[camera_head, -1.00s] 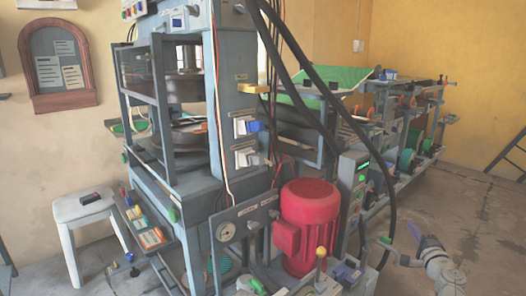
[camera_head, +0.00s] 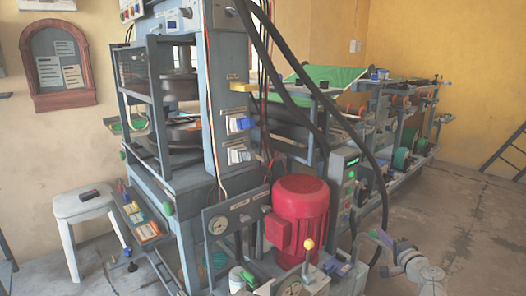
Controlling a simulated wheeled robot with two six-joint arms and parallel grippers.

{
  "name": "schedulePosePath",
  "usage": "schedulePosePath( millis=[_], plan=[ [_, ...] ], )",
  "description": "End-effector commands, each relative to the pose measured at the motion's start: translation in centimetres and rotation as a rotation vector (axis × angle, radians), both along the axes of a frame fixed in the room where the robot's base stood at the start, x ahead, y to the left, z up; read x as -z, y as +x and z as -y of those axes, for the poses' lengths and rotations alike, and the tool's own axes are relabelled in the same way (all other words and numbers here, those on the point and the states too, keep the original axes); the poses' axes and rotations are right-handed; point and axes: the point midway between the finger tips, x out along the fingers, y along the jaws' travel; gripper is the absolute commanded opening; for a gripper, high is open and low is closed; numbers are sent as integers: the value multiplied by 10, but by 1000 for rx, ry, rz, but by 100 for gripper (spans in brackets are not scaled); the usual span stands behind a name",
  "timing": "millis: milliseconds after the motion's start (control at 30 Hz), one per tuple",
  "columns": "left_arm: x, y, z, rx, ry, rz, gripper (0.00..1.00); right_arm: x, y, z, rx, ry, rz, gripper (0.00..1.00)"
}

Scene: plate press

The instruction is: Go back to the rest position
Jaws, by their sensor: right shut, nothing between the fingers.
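My right gripper (camera_head: 381,240) is at the lower right, in front of the aisle floor and to the right of the red motor. Its fingers look small and show green and purple parts; it is shut and empty, touching nothing that I can see. My right arm (camera_head: 425,274) runs from it towards the bottom right edge. My left gripper cannot be made out.
The tall grey press (camera_head: 185,205) stands at the left, with a red motor (camera_head: 300,208) and a yellow-knobbed lever (camera_head: 308,246) in front. Black hoses (camera_head: 375,172) hang near my right gripper. A white stool (camera_head: 83,204) stands left. Floor (camera_head: 465,215) is clear at right.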

Motion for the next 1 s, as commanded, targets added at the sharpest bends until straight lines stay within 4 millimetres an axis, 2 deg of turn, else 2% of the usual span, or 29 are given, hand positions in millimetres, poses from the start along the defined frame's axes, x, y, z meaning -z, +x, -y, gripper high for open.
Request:
schedulePosePath(
  millis=[33, 167, 267, 367, 400, 500, 600, 733, 867, 900, 1000],
  plan=[
    [0, 0, 0, 0, 0, 0, 50, 6, -1, -18, -43, -32, -24, 0],
    [0, 0, 0, 0, 0, 0, 50, 27, -6, -63, -164, -132, -103, 0],
    [0, 0, 0, 0, 0, 0, 50, 53, -19, -108, -297, -241, -193, 0],
    [0, 0, 0, 0, 0, 0, 50, 89, -45, -160, -471, -391, -327, 0],
    [0, 0, 0, 0, 0, 0, 50, 105, -60, -179, -544, -461, -390, 0],
    [0, 0, 0, 0, 0, 0, 50, 139, -97, -207, -696, -621, -546, 0],
    [0, 0, 0, 0, 0, 0, 50, 163, -133, -220, -810, -758, -688, 0],
    [0, 0, 0, 0, 0, 0, 50, 182, -174, -223, -915, -920, -861, 0],
    [0, 0, 0, 0, 0, 0, 50, 189, -210, -216, -980, -1065, -1026, 0],
    [-2, 0, 0, 0, 0, 0, 50, 187, -217, -219, -1000, -1099, -1053, 0],
    [-8, 0, 0, -1, 1, 0, 50, 182, -224, -245, -1063, -1147, -1042, 0]
  ],
)
